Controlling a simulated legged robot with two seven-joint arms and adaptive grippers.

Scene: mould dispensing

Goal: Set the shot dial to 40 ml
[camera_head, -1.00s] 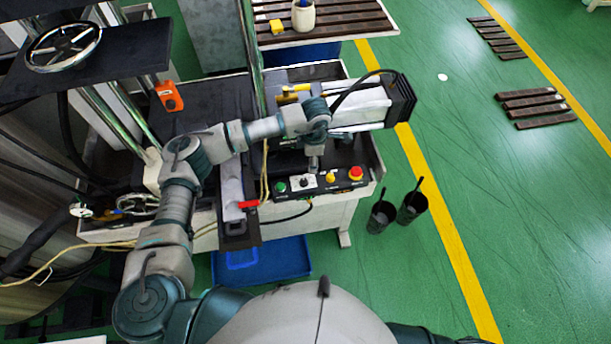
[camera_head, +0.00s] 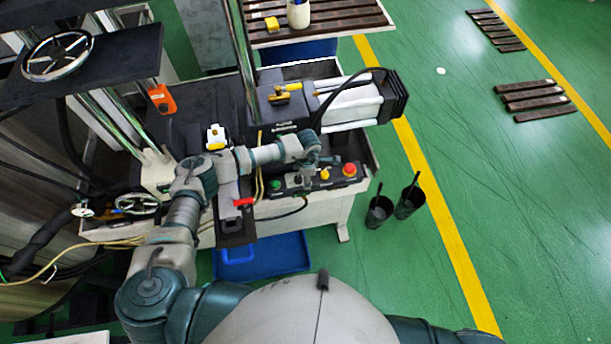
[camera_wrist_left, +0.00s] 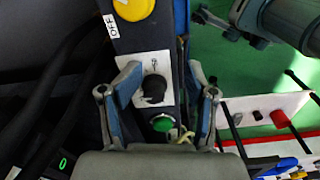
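The shot dial (camera_wrist_left: 153,89) is a black knob on a white plate (camera_wrist_left: 160,65) with a small mark above it. It sits between the green button (camera_wrist_left: 162,123) and the yellow button (camera_wrist_left: 134,8) on the dark control panel. My left gripper (camera_wrist_left: 164,72) is open, with one finger on each side of the dial; I cannot tell whether either finger touches it. In the head view the dial plate (camera_head: 297,183) is partly covered by my left gripper (camera_head: 303,176). The dial's scale and setting are too small to read. My right gripper is out of view.
A red emergency button (camera_head: 349,169) stands at the panel's right end. A red-handled lever (camera_head: 244,202) and yellow hoses lie left of the panel. A grey motor unit (camera_head: 350,104) is behind it. Two black cups (camera_head: 379,211) stand on the floor to the right.

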